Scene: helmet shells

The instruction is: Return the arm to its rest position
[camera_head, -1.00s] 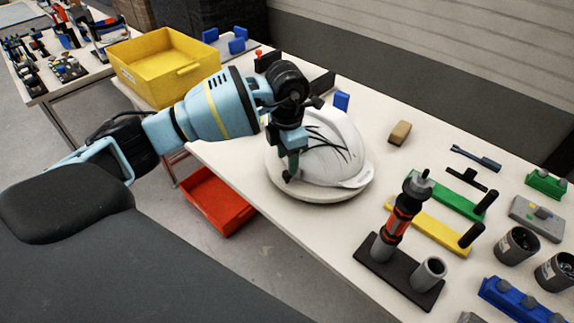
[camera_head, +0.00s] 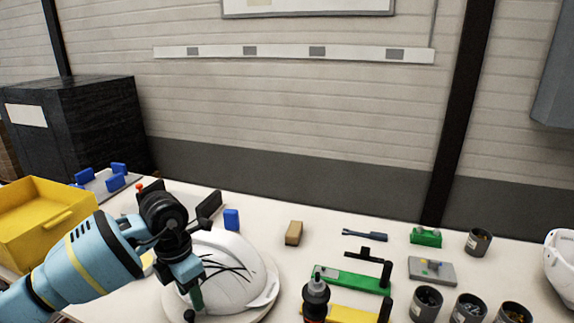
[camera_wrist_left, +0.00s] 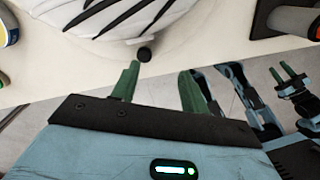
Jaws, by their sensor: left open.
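My left gripper (camera_head: 195,302) hangs at the front left edge of a white helmet shell (camera_head: 228,275) with black stripes. Its two green fingers (camera_wrist_left: 158,85) stand apart with nothing between them in the left wrist view. The helmet rests on a round pale stand (camera_head: 268,290); its striped shell (camera_wrist_left: 115,12) lies beyond the fingertips in the left wrist view. A small black knob (camera_wrist_left: 144,54) sits just past the fingertips. My right gripper (camera_wrist_left: 283,72) shows small at the right of the left wrist view, its green fingers apart. It is outside the head view.
A yellow bin (camera_head: 45,222) stands at the left. Right of the helmet are a tan block (camera_head: 293,233), a green bar (camera_head: 350,281), a black-and-orange tool (camera_head: 315,298) and several dark cups (camera_head: 427,303). Another white helmet (camera_head: 560,262) is at the right edge.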

